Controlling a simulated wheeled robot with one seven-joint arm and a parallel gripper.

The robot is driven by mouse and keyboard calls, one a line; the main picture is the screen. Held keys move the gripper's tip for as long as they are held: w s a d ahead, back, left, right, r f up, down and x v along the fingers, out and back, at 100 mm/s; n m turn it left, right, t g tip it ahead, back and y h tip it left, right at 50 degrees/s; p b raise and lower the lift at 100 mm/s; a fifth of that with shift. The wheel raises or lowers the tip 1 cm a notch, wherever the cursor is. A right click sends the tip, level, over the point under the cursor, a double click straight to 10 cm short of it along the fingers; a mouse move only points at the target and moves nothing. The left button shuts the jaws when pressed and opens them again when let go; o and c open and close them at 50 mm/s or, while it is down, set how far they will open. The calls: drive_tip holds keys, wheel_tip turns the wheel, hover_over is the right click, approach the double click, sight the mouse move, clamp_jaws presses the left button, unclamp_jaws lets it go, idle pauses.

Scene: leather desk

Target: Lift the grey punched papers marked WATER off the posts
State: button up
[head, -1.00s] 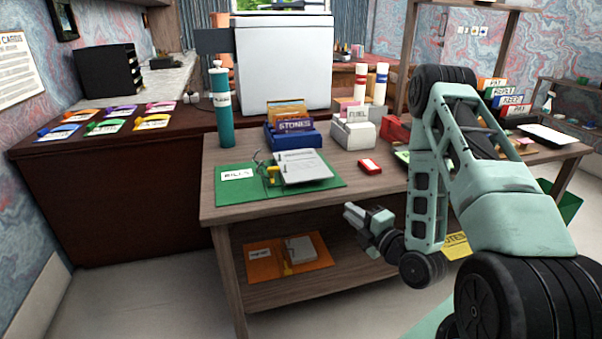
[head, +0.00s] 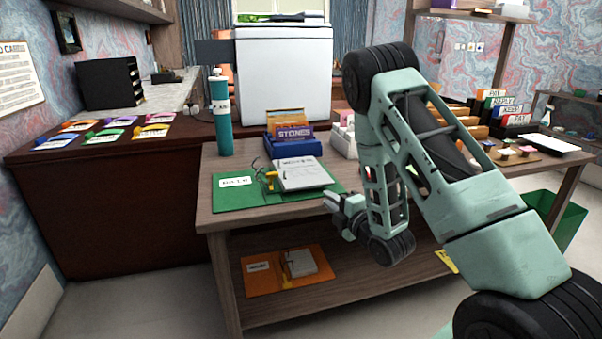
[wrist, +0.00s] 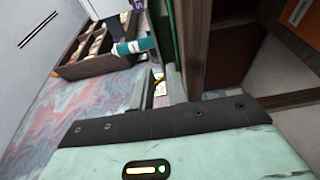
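A stack of pale grey papers (head: 303,174) with a printed heading lies on the right part of the open green binder (head: 236,200) on the desk; the heading is too small to read surely. Metal ring arches (head: 257,164) stand up at its left edge, beside a yellow lever (head: 271,181). Whether the posts pass through the papers is too small to tell. My gripper (head: 329,202) is at the desk's front edge, just right of and in front of the papers, apart from them. It holds nothing that I can see; its finger gap is unclear.
A blue box of cards marked STONES (head: 293,146) stands behind the papers. A teal bottle (head: 222,127) stands behind the binder's left part. An orange binder (head: 262,278) with papers lies on the lower shelf. My arm hides the desk's middle right.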

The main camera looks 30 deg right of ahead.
sight(314, 197)
drive_tip(key=shift+w+r+p, duration=0.1)
drive_tip(key=shift+w+p, duration=0.2)
drive_tip(key=shift+w, duration=3.6)
clamp_jaws()
